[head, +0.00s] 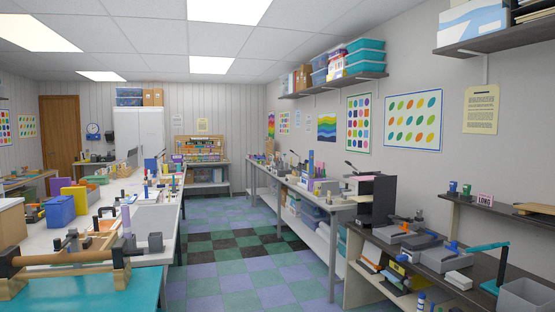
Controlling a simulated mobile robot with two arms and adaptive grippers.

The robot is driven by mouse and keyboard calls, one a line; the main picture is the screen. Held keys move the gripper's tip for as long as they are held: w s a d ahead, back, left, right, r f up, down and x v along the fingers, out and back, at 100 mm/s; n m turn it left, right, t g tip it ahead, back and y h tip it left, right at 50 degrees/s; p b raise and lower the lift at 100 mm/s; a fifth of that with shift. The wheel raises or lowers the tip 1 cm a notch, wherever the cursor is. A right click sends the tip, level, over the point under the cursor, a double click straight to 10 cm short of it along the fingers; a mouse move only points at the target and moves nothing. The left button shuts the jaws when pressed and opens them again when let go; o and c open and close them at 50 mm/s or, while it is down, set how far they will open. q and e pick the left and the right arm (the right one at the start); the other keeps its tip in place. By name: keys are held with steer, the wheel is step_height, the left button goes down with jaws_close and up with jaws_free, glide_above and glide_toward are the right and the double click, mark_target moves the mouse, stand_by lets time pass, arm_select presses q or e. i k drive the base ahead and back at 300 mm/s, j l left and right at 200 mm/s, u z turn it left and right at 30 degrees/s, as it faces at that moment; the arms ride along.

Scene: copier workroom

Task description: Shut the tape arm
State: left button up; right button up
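No part is marked clearly as the tape arm. A teal bar (487,247) sticks out level above the dark bench at the right, joined to a dark upright piece beside a grey bin; it may be the tape arm, but I cannot tell. A grey device (440,258) with a blue part stands to its left on the same bench. On the near left, a wooden roller device (70,257) with a dark handle stands on a teal surface (75,290). Neither of my grippers shows in the head view.
A long white table (150,243) with boxes and tools runs along the left. A grey bin (527,296) stands at the lower right. A wooden door (60,130) is at the back.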

mark_target(311, 151)
steer(key=i, duration=4.05)
steer(key=i+z, duration=0.25)
steer(key=i, duration=0.35)
steer(key=i+j+z, duration=0.2)
steer(key=i, duration=0.35)
